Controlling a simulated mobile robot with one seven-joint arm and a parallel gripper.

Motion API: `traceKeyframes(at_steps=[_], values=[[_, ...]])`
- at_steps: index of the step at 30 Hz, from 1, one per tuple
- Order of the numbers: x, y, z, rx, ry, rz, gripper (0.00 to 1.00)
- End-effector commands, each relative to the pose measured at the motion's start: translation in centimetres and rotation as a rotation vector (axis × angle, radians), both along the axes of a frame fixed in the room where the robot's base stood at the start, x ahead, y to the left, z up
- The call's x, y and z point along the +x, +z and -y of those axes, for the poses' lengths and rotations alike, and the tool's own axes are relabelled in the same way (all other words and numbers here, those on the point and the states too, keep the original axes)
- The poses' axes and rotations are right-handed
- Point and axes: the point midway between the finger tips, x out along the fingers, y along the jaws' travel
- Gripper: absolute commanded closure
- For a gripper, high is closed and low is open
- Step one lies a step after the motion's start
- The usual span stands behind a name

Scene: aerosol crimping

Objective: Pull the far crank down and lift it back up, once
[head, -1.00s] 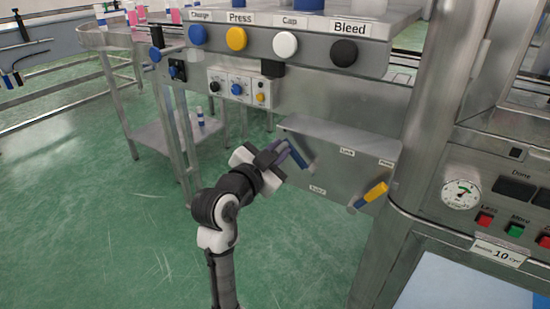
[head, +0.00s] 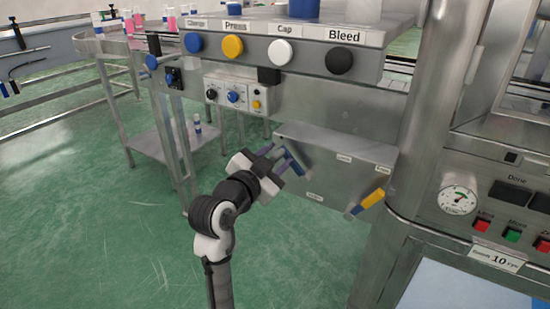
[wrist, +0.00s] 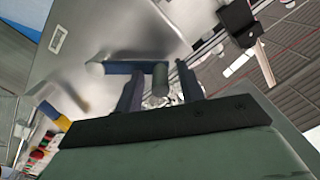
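The far crank (head: 297,160) is a blue-grey handle on the left part of the sloped steel housing under the bench. Its arm slants from upper left to lower right. My gripper (head: 273,158) is just left of it, with its two fingers spread. In the wrist view the fingers of my gripper (wrist: 160,90) stand apart, and the crank's bar (wrist: 125,67) runs across near their tips. A round grey end sits between the fingers; I cannot tell whether it touches either one. The near crank (head: 373,199), with a yellow grip, is farther right on the same housing.
The steel housing (head: 335,180) is close to my gripper. Above it is a bench edge with blue, yellow, white and black knobs (head: 339,61). A thick steel post (head: 420,120) and a gauge panel stand at right.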

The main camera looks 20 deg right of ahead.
Motion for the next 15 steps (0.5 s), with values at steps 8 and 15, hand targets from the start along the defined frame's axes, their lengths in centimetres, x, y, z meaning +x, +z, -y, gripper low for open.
traceKeyframes(at_steps=[8,15], values=[[-1.8,-0.1,-2.5,-0.001,0.005,0.002,0.61],[-5.3,-0.2,-6.9,-0.001,0.005,0.002,0.61]])
